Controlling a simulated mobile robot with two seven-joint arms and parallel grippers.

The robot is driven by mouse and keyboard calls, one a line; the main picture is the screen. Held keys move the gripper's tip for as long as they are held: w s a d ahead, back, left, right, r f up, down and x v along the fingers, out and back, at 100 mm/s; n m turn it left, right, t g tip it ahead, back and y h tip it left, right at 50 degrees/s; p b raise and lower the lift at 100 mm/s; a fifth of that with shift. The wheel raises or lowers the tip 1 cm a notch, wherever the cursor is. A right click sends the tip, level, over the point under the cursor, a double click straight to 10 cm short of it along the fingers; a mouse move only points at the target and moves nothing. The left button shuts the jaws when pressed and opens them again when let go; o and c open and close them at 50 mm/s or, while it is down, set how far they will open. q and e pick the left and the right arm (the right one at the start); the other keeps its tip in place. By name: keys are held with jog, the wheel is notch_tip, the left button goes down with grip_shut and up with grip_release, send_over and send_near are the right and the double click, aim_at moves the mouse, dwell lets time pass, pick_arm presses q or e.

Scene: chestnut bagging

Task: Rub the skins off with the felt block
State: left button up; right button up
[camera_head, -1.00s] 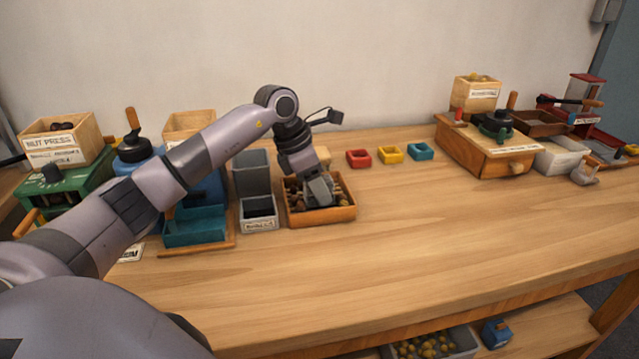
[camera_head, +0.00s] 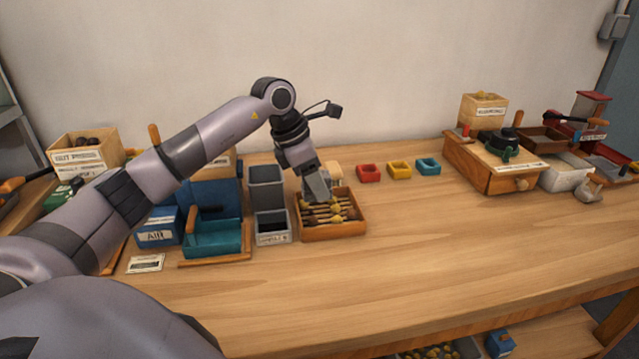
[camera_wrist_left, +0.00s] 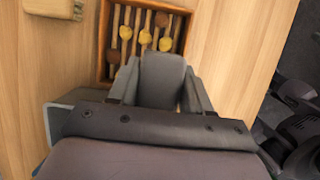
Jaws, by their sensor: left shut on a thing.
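My left gripper (camera_head: 311,176) is shut on a grey block (camera_head: 318,186), which looks like the felt block. In the left wrist view the grey block (camera_wrist_left: 163,78) sits between the two fingers. It is over a wooden tray (camera_head: 335,235), at the tray's back part in the head view. I cannot tell whether block and tray contents touch. The tray (camera_wrist_left: 101,45) holds slats with several chestnuts on them. Several chestnuts (camera_wrist_left: 145,37) are yellow, and at least one (camera_wrist_left: 162,19) is brown. The gripper hides part of the tray. My right gripper is out of view.
A pale brush-like block (camera_wrist_left: 52,9) lies beside the tray. A grey bin (camera_head: 273,238) stands left of it, and a blue-green tray (camera_head: 216,252) further left. Red (camera_head: 368,174), yellow (camera_head: 399,170) and teal (camera_head: 428,166) dishes stand behind right. The front right tabletop is clear.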

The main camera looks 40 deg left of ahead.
pick_arm(q)
notch_tip(320, 180, up, 2)
jog(key=shift+r+p, duration=0.1)
jog(key=shift+p, duration=0.45)
